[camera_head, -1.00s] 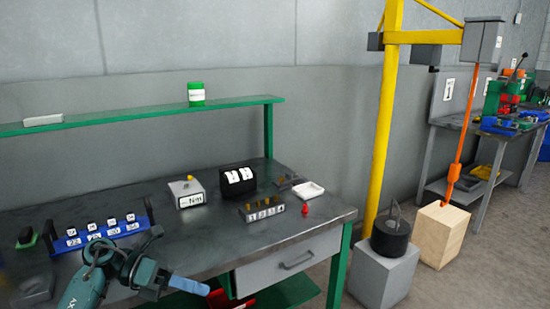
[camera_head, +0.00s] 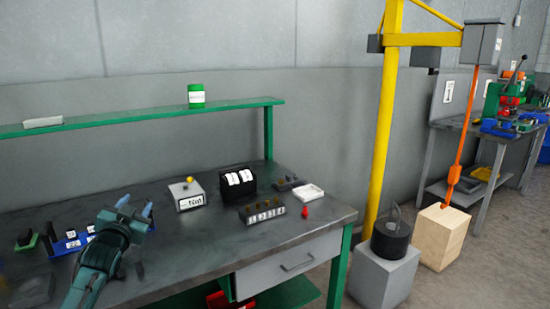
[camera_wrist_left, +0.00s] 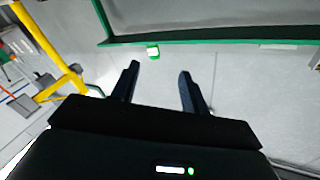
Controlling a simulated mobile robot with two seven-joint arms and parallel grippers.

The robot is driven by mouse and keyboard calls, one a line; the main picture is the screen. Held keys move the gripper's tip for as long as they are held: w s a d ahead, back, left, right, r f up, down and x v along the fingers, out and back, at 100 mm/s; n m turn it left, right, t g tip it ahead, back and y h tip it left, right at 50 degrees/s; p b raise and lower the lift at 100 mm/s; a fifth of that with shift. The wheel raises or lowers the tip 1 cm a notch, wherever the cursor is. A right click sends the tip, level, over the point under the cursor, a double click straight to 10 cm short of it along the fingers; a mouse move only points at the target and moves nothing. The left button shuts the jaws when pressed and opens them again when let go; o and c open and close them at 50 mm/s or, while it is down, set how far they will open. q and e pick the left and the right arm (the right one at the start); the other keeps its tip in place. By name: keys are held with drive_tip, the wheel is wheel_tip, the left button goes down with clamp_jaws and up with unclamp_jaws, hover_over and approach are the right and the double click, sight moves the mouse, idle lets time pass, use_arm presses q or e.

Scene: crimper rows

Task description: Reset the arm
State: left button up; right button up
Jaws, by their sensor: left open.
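My left gripper (camera_head: 135,205) is over the left part of the grey workbench (camera_head: 215,250), in front of the blue rack. It is open, with its fingers pointing up and away from me. In the left wrist view, the two dark fingers (camera_wrist_left: 160,85) stand apart with nothing between them. That view faces the wall and the green shelf. My left forearm and gripper hide part of the blue rack (camera_head: 62,246). My right gripper is in neither view.
On the bench are a grey box with a yellow knob (camera_head: 187,194), a black block with white labels (camera_head: 237,183), a labelled socket block (camera_head: 262,211), a white tray (camera_head: 308,192) and a small red item (camera_head: 305,212). A green shelf (camera_head: 150,116) runs above. A yellow crane post (camera_head: 383,130) stands right.

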use_arm(q)
drive_tip(key=s+d+f+g+h, duration=0.1)
drive_tip(key=s+d+f+g, duration=0.1)
drive_tip(key=s+d+f, duration=0.6)
drive_tip(key=s+d+f+g+h, duration=0.2)
drive_tip(key=s+f, duration=0.3)
drive_tip(key=f, duration=0.7)
drive_tip(key=s+d+f+g, duration=0.1)
drive_tip(key=s+d+f, duration=0.1)
drive_tip(key=s, duration=0.7)
drive_tip(key=s+d+f+g+h, duration=0.1)
drive_tip(key=s+d+f, duration=0.2)
drive_tip(key=s+d, duration=0.2)
drive_tip(key=s+d+f+g+h, duration=0.1)
drive_tip(key=s+d+f, duration=0.2)
drive_tip(key=s, duration=0.9)
drive_tip(key=shift+s+d+f+n+g, duration=0.25)
drive_tip(key=shift+s+d+n+g, duration=0.15)
drive_tip(key=shift+d, duration=0.2)
